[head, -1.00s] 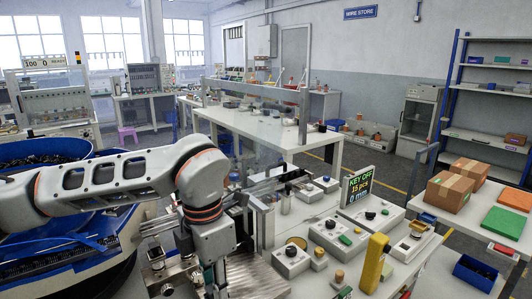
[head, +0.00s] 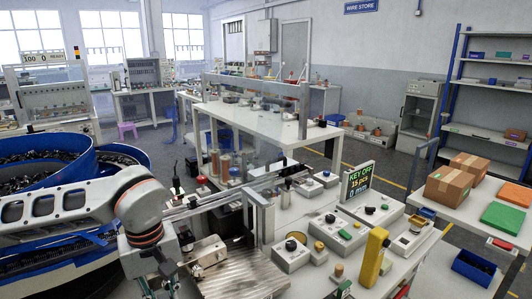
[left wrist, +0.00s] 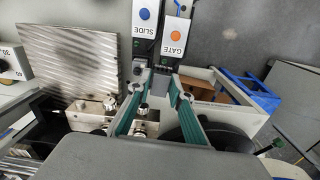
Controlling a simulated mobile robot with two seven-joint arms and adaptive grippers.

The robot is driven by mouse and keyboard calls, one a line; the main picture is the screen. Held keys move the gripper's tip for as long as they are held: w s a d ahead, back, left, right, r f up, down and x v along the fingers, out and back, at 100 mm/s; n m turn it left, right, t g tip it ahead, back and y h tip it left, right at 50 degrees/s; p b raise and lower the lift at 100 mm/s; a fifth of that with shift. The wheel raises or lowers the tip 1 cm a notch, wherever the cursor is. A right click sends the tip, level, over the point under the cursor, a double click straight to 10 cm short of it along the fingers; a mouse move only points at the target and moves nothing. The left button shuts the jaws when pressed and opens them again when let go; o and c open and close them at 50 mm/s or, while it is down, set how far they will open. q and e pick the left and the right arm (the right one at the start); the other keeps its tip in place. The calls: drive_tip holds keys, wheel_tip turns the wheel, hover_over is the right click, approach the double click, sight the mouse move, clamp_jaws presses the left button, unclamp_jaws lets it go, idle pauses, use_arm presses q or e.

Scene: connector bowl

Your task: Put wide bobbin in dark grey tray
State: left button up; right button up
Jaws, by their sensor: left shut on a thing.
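My left gripper (left wrist: 160,92) shows in the left wrist view with two teal-lined fingers around a small grey part (left wrist: 160,84) at their tips. I cannot tell whether this part is the wide bobbin. In the head view my left arm reaches in from the left, and its fingertips are cut off at the bottom edge. Several copper-coloured spools (head: 225,164) stand upright at the bench's back left; I cannot tell which, if any, is the wide one. I cannot make out a dark grey tray for certain. My right gripper is not in view.
A ribbed metal plate (head: 243,274) lies on the near bench; it also shows in the left wrist view (left wrist: 78,58). Control boxes (head: 338,234), a yellow post (head: 374,258) and a display (head: 357,182) stand to the right. A blue bowl feeder (head: 45,146) is at left.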

use_arm(q)
drive_tip(key=a+m, duration=0.1)
drive_tip(key=m, duration=0.1)
drive_tip(key=a+f+m, duration=0.1)
drive_tip(key=m, duration=0.1)
drive_tip(key=a+m, duration=0.1)
drive_tip(key=m, duration=0.1)
drive_tip(key=shift+s+a+f, duration=0.35)
drive_tip(key=shift+f, duration=0.05)
drive_tip(key=shift+s+d+f, duration=0.1)
drive_tip(key=shift+d, duration=0.1)
